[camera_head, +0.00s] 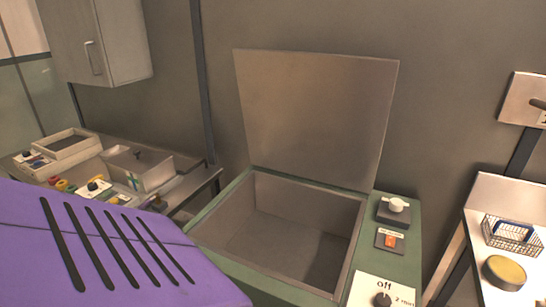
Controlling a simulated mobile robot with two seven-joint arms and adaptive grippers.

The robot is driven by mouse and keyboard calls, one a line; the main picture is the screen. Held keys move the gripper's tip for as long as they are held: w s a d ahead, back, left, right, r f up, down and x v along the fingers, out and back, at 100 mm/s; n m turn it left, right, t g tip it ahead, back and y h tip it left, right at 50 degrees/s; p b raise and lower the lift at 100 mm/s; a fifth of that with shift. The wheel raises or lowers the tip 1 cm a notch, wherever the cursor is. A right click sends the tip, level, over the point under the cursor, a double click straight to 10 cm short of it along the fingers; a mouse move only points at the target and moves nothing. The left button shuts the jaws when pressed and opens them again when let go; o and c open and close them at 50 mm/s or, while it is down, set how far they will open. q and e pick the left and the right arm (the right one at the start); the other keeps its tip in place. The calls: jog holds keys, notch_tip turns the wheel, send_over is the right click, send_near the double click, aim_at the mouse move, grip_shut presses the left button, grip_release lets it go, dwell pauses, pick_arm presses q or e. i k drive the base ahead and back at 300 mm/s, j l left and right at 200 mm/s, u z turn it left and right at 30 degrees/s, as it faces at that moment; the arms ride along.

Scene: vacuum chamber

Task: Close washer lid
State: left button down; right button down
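The washer (400,250) is a green box with an open, empty-looking grey basin. Its lid (315,115) is a flat grey-brown panel that stands raised at the back edge, tilted slightly backward near the wall. The right side of the washer top has a white knob (397,205), an orange switch (390,240) and a dial (382,299) with an "off" label. Neither of my grippers is in view.
A purple slotted body (105,250) fills the lower left foreground and hides part of the washer's left side. A bench with equipment (140,168) stands at the left. A white table at the right holds a wire basket (512,235) and a round yellow-topped container (504,272).

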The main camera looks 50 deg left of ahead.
aim_at(322, 118)
jog(key=k+j+u, duration=0.15)
jog(key=j+u, duration=0.15)
jog(key=k+j+u, duration=0.25)
jog(key=j, duration=0.25)
jog(key=j+u, duration=0.3)
jog(key=j+z, duration=0.15)
jog(key=j, duration=0.3)
